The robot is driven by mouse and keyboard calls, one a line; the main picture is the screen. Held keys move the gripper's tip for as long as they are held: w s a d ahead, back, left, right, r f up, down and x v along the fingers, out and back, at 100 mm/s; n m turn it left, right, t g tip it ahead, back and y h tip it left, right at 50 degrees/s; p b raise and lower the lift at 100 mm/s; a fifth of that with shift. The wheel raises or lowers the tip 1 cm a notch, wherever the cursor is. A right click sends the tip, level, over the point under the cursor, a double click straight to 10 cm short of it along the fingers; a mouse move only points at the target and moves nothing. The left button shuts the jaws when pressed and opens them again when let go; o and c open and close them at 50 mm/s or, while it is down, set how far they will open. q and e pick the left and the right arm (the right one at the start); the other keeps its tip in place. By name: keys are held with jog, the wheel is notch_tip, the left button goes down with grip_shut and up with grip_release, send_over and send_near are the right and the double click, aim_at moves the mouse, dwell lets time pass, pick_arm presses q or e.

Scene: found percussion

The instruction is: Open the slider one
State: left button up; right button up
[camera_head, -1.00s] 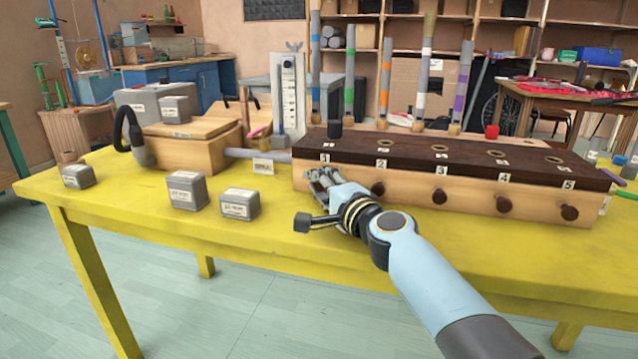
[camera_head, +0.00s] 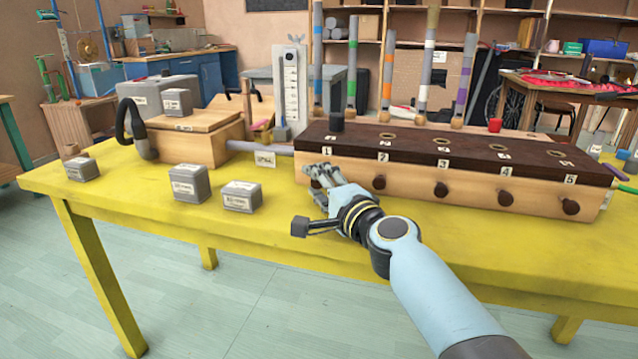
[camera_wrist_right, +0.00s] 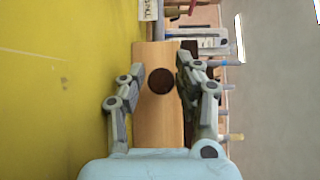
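A long wooden box (camera_head: 470,186) with a dark top (camera_head: 415,150) stands on the yellow table. Labels 1 to 5 run along its top, and dark round knobs stick out of its front. The knob of slider one (camera_wrist_right: 161,81) shows in the right wrist view, between the fingers of my right gripper (camera_wrist_right: 161,68). The fingers are open on either side of it, with visible gaps. In the head view the right gripper (camera_head: 320,176) is at the box's left front, below label 1, and largely hides that knob. My left gripper is not in view.
Grey labelled blocks (camera_head: 188,183) sit on the table left of my right gripper. A wooden bellows-like box (camera_head: 195,145) with a grey pipe (camera_head: 262,147) leads to the long box. Coloured-band tubes (camera_head: 388,75) stand behind. The table front is clear.

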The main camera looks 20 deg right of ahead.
jog(key=shift+s, duration=0.1)
jog(key=s, duration=0.4)
jog(key=s+d, duration=0.1)
jog(key=s, duration=0.2)
jog(key=s+d, duration=0.1)
jog(key=s, duration=0.3)
jog(key=shift+s+d, duration=0.15)
jog(key=shift+s, duration=0.15)
